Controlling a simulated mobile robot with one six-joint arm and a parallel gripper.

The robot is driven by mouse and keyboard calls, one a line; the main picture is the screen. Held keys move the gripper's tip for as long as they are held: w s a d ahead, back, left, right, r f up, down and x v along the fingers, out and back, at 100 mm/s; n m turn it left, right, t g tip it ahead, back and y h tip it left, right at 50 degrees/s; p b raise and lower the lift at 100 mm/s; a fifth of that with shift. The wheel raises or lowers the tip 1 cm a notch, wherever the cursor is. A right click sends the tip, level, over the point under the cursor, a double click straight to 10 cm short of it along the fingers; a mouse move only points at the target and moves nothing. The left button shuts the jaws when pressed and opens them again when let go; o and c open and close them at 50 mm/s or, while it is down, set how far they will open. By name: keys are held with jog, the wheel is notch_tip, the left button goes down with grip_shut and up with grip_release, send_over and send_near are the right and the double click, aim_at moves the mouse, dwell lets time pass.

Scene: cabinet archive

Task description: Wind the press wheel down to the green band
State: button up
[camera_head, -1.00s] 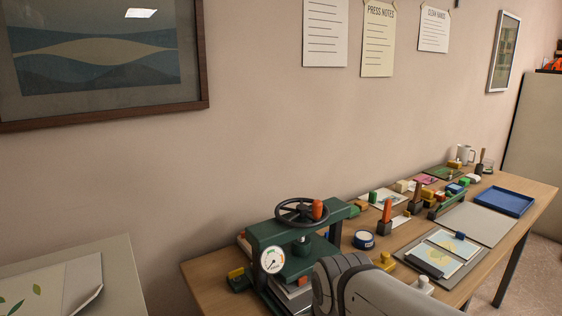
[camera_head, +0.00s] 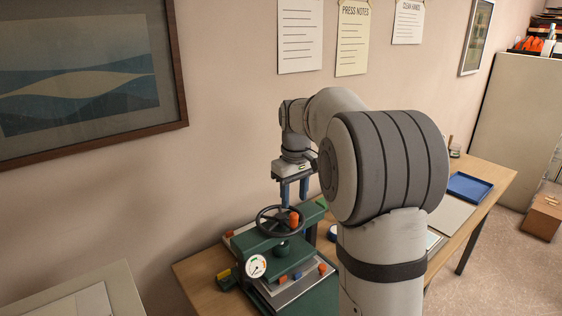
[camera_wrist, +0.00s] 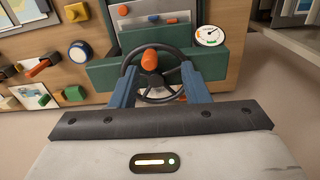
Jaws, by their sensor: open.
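The press (camera_head: 312,217) is a green frame on the near left end of the bench. Its black spoked handwheel (camera_head: 279,224) lies flat on top, with an orange knob (camera_head: 294,218) standing on the rim. A round white gauge (camera_head: 255,266) with coloured bands is on its front; it also shows in the wrist view (camera_wrist: 209,35). The needle is too small to read against the bands. My gripper (camera_head: 293,194) points down just above the wheel, open and empty. In the wrist view the knob (camera_wrist: 149,59) shows between the two blue fingers, with no clear contact.
My own arm hides much of the bench middle. A blue tray (camera_head: 470,187) lies at the bench's far end. Small coloured blocks lie on the press plate (camera_head: 290,290). A pale table (camera_head: 75,292) stands at left; a cabinet (camera_head: 515,115) stands at far right.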

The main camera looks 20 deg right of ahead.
aim_at(294, 214)
jog(key=w, duration=0.1)
jog(key=w+d+r, duration=0.1)
jog(key=w, duration=0.1)
jog(key=shift+r+p, duration=0.1)
jog(key=shift+p, duration=0.3)
notch_tip(294, 214, down, 9)
jog(key=b, duration=0.8)
jog(key=shift+s, duration=0.1)
jog(key=shift+f, duration=0.4)
jog(key=shift+c, duration=0.4)
jog(key=c, duration=0.7)
